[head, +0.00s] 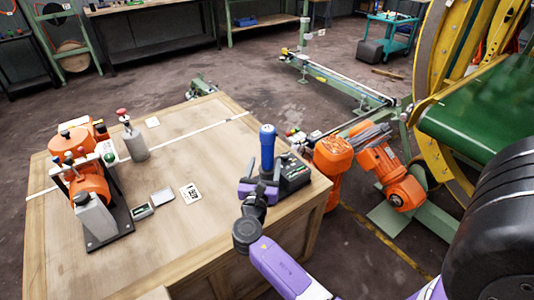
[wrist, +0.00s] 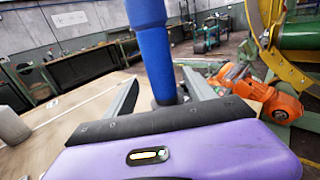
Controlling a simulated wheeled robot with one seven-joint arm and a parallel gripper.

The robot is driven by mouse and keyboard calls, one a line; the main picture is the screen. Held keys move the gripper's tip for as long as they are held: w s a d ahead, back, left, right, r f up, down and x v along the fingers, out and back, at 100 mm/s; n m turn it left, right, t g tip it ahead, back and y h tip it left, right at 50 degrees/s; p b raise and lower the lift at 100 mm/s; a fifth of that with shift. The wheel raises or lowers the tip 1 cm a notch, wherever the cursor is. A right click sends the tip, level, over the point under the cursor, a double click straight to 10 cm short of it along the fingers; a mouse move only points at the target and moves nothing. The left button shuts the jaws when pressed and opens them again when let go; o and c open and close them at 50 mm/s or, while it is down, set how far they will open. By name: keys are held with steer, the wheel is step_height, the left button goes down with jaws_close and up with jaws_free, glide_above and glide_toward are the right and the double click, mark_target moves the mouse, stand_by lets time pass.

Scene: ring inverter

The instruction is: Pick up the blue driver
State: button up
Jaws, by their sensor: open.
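The blue driver (head: 267,146) stands upright at the right part of the wooden table, by a black box-like holder (head: 292,174). In the wrist view the blue driver (wrist: 152,48) rises between my two fingers, and its top is cut off by the frame. My gripper (head: 261,178) is open, low around the driver. In the wrist view my gripper (wrist: 158,98) has one finger on each side of the driver, with visible gaps. The driver's lower end is partly hidden behind my gripper in the head view.
An orange robot arm (head: 390,180) stands beyond the table's right edge. The table's middle is mostly clear.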

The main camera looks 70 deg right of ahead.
mark_target(269, 150)
steer(key=x, duration=0.6)
steer(key=shift+d+r+p, duration=0.25)
steer(key=shift+r+p, duration=0.05)
steer(key=shift+r, duration=0.05)
jaws_close()
steer(key=shift+r, duration=0.15)
